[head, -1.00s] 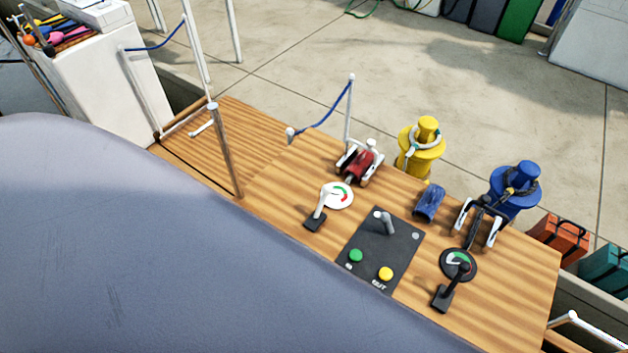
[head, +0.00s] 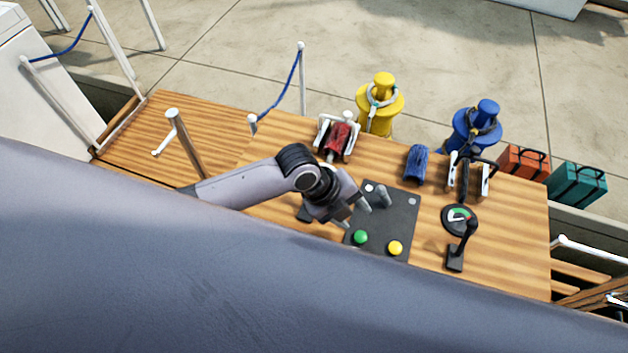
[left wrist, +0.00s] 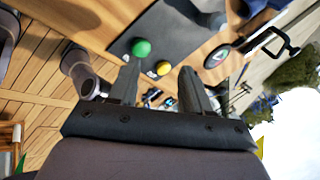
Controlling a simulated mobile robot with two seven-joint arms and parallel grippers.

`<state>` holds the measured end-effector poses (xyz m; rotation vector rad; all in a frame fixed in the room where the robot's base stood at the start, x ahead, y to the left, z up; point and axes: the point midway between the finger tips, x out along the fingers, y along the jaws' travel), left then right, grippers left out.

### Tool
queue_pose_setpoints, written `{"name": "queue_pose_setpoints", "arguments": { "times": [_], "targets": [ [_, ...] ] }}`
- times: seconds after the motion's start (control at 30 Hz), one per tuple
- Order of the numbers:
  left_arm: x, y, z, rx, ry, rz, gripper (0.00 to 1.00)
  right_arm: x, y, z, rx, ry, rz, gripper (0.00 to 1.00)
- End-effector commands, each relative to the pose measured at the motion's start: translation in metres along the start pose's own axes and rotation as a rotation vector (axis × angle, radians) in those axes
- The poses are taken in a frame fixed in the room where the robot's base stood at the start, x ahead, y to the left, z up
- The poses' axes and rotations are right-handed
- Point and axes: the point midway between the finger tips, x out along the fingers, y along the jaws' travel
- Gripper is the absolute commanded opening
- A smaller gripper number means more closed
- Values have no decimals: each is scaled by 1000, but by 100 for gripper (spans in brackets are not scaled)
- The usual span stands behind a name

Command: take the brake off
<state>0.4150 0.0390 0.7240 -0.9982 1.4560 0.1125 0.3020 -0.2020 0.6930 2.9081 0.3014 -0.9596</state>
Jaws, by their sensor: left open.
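A dark control panel (head: 405,215) on the wooden deck carries a grey lever (head: 382,197), a green button (head: 360,237) and a yellow button (head: 395,248). My left gripper (head: 356,214) is open and empty over the panel's left edge, left of the grey lever. The green button (left wrist: 141,47) and yellow button (left wrist: 163,68) show near its fingertips in the left wrist view. A black lever (head: 466,238) stands by a dark dial (head: 458,219) on the right. My left arm hides the white lever and most of its white dial. No label identifies the brake. My right gripper is out of view.
A red winch-like device (head: 337,140) and a blue cover (head: 416,162) sit behind the panel, with a black-and-white device (head: 465,175) to the right. Yellow (head: 380,105) and blue (head: 472,128) bollards stand beyond. A metal post (head: 187,145) rises left of my arm.

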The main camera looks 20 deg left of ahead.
Motion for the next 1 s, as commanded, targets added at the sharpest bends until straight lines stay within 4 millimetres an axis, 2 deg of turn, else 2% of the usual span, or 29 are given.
{"name": "queue_pose_setpoints", "arguments": {
  "times": [0.1,0.3,0.43,0.57,0.73,1.0],
  "targets": [
    [-13,0,27,300,3,146,48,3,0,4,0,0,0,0],
    [-46,6,68,678,58,366,48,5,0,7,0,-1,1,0],
    [-65,8,87,810,95,450,48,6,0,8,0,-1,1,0],
    [-74,6,104,870,100,465,48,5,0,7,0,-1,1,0],
    [-66,11,110,893,106,471,48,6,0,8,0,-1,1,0],
    [-28,29,114,891,105,469,48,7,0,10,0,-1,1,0]
  ]
}}
